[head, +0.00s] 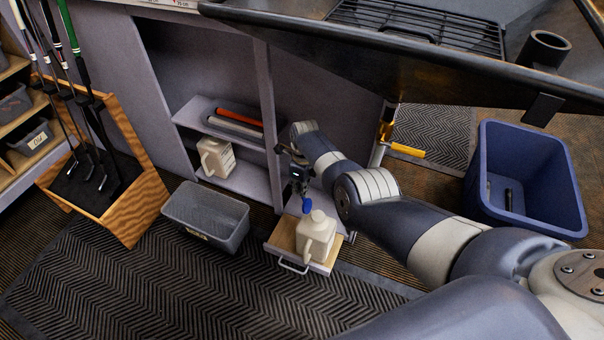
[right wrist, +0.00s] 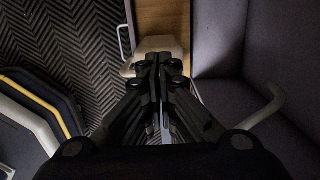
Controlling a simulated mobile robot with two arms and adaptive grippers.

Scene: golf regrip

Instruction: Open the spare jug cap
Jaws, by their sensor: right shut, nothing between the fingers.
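A cream jug (head: 316,238) with a handle stands upright on a wooden pull-out tray (head: 283,236) at the cabinet's foot. A blue cap-like piece (head: 307,205) shows just above and left of the jug's pale neck; I cannot tell whether it touches the neck. My right gripper (head: 301,190) is shut and empty, pointing down just above the blue piece. In the right wrist view its closed fingers (right wrist: 158,62) cover much of the jug (right wrist: 150,46), and no blue piece shows there. My left gripper is not in view.
A second cream jug (head: 216,158) stands in the cabinet (head: 252,178). A grey bin (head: 205,214) stands left of the tray, and a blue bin (head: 527,180) at right. Golf clubs stand in a wooden rack (head: 150,190). A dark bench top (head: 400,55) overhangs my right arm.

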